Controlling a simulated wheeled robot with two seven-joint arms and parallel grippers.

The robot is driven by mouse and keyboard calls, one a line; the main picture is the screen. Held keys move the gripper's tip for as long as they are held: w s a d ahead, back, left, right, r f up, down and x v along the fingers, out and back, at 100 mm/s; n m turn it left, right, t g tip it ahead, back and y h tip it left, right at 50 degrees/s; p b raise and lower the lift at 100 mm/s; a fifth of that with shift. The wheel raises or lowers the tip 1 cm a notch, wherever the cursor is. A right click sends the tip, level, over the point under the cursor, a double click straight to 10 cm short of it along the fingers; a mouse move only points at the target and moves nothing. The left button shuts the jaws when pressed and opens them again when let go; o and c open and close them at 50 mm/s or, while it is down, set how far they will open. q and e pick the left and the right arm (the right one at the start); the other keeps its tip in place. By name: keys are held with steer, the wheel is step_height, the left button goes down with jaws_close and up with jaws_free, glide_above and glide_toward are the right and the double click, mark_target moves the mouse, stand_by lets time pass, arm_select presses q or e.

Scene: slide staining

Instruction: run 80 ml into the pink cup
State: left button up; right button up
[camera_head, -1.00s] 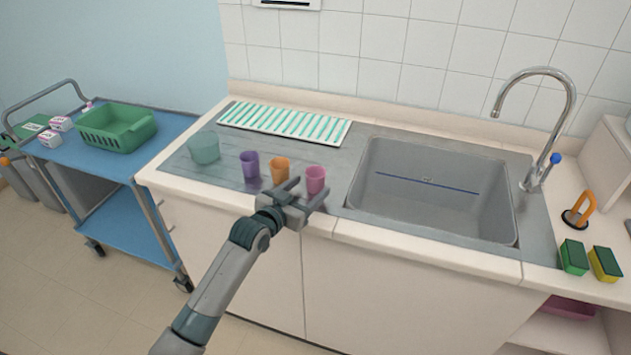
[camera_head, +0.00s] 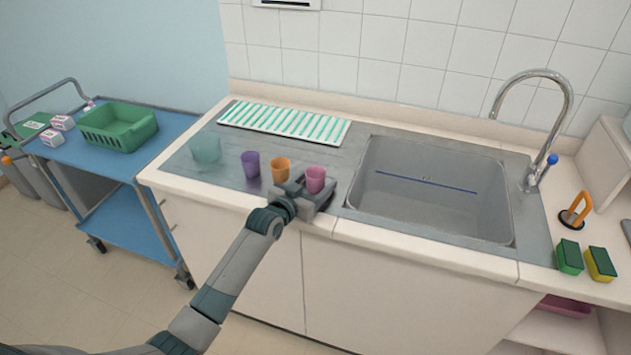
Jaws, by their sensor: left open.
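The pink cup (camera_head: 315,178) stands upright on the drainboard, just left of the sink. My left gripper (camera_head: 314,190) is open at the cup, with its fingers on either side of it, low down. I cannot tell whether the fingers touch the cup. The curved metal tap (camera_head: 545,76) with a blue-tipped lever (camera_head: 552,159) stands at the right of the grey sink (camera_head: 430,210). No stream of water shows at the spout. My right gripper is not in view.
An orange cup (camera_head: 281,168) stands close left of the gripper, then a purple cup (camera_head: 251,163) and a clear greenish container (camera_head: 206,148). A striped rack (camera_head: 285,121) lies behind. Green (camera_head: 569,257) and yellow (camera_head: 600,264) sponges and an orange-handled object (camera_head: 576,209) lie at the right.

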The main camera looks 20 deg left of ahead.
mark_target(316, 170)
arm_select(q)
steer(key=c, duration=1.1)
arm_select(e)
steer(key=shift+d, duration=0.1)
